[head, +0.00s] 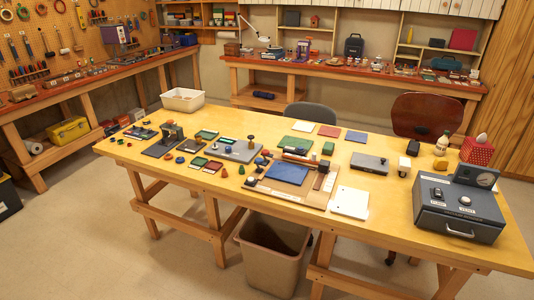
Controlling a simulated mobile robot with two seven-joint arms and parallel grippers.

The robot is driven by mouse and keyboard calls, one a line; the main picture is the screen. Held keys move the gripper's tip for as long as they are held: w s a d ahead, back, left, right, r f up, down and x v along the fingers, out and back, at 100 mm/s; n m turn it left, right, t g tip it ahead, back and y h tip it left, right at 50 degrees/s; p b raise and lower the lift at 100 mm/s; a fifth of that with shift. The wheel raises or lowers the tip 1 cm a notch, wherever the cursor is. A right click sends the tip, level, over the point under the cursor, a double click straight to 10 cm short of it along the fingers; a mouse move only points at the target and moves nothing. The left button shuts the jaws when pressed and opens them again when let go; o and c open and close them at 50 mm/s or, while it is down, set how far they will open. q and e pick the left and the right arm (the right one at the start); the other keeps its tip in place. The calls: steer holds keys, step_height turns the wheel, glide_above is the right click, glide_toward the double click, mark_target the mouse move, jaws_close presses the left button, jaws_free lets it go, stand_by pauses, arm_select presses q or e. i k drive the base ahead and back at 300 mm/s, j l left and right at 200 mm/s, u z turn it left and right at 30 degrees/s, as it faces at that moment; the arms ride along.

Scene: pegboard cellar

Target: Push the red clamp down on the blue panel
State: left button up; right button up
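A blue panel (287,174) lies flat on a wooden board (268,191) near the front middle of the yellow table. A dark reddish bar (319,181) stands at the panel's right side, and another low bar with reddish parts (296,154) runs along its back edge. Small dark blue knobs (259,161) sit at its back left corner. Which of these parts is the red clamp, and whether it is raised or down, is too small to tell. Neither of my grippers is in view.
A white board (350,202) lies right of the fixture. A grey box with knobs (458,209) stands at the table's right end. A grey plate (233,150), a dark press (165,141) and small coloured pieces lie left. A bin (272,252) stands under the front edge.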

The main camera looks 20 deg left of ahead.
mark_target(265, 152)
steer(key=i+j, duration=0.3)
steer(key=j, duration=0.15)
steer(key=i+j, duration=0.3)
steer(key=i+j+z, duration=0.1)
steer(key=i+j, duration=0.2)
steer(key=j, duration=0.25)
